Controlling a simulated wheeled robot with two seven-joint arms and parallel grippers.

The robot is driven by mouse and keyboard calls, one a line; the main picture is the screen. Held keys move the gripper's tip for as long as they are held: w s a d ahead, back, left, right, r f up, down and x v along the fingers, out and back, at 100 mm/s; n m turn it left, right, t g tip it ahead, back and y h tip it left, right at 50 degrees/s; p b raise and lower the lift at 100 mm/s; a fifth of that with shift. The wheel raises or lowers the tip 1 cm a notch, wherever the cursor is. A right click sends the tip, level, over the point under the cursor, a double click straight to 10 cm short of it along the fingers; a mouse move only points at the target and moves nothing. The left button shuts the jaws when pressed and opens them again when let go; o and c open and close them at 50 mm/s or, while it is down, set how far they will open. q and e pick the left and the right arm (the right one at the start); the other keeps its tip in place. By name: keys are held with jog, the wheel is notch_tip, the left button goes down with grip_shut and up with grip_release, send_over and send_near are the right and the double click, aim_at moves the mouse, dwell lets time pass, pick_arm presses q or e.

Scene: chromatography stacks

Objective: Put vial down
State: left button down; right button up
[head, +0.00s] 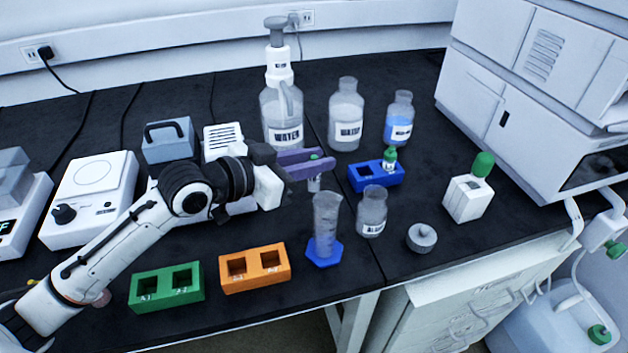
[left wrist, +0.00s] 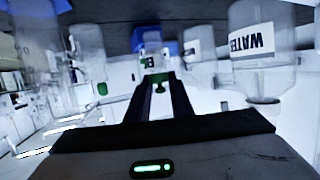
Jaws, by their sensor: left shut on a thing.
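My left gripper (head: 318,164), with purple fingers, is shut on a small clear vial (head: 314,185) with a green cap. It holds the vial upright above the bench, left of the blue rack. The blue rack (head: 362,186) has two wells; a green-capped vial (head: 390,160) stands in its right well, and its left well looks empty. In the left wrist view, which is upside down, the fingers (left wrist: 162,92) close around a green cap. A labelled vial body (left wrist: 153,62) shows there, but I cannot tell which vial it is. My right gripper is not in view.
An empty green rack (head: 167,287) and orange rack (head: 254,269) lie in front. A graduated cylinder (head: 326,225) and a glass bottle (head: 372,211) stand close to the blue rack. The water wash bottle (head: 283,115) and other bottles stand behind.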

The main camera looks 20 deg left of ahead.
pick_arm(q)
notch_tip(320, 180, down, 3)
jog(key=shift+f+b, duration=0.2)
jog(key=shift+b, duration=0.1)
jog(key=shift+f, duration=0.35)
jog(key=c, duration=1.6)
grip_release()
jog(key=shift+f, duration=0.1)
jog(key=shift+o, duration=0.2)
